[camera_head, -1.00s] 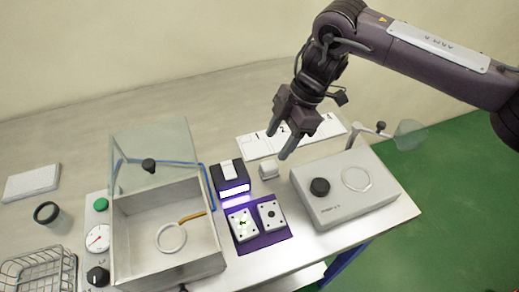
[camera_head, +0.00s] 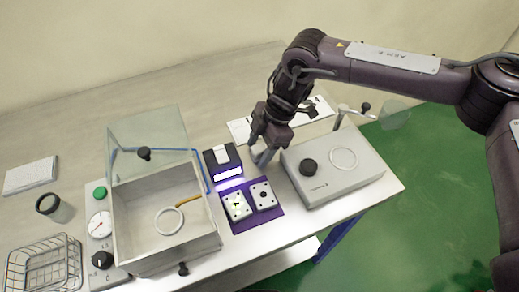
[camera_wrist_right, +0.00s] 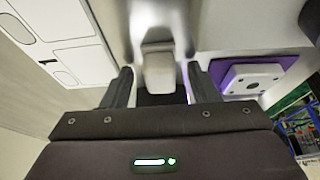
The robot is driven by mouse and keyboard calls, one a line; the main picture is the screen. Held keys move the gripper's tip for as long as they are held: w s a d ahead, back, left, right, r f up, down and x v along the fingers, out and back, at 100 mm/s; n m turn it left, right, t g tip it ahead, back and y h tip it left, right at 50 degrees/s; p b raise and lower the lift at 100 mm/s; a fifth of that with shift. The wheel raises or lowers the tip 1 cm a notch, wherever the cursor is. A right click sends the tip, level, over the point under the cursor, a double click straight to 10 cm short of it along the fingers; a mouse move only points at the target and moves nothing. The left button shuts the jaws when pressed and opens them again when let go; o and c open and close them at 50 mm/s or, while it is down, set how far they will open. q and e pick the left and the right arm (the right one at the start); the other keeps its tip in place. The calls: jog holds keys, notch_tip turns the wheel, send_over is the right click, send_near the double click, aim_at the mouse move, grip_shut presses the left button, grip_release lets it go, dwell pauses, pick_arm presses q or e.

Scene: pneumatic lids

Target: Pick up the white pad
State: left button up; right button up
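The small white pad (camera_wrist_right: 158,66) shows in the right wrist view between the two fingers of my right gripper (camera_wrist_right: 160,85), with a narrow gap on each side. My right gripper is open around it. In the head view the right gripper (camera_head: 263,160) points down at the table, just right of the black device, and mostly hides the pad. My left gripper is not in view.
A black device (camera_head: 222,160) with a lit purple-white front stands close left of the right gripper. Two white plates lie on a purple mat (camera_head: 262,220) in front. A grey box (camera_head: 335,185) with a black knob is close right. An open clear-lidded chamber (camera_head: 130,215) stands left.

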aim_at(259, 148)
jog(key=c, duration=1)
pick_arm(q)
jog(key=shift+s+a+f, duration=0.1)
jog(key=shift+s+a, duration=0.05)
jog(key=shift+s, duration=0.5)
pick_arm(e)
jog(key=shift+o, duration=0.2)
jog(key=shift+r, duration=0.2)
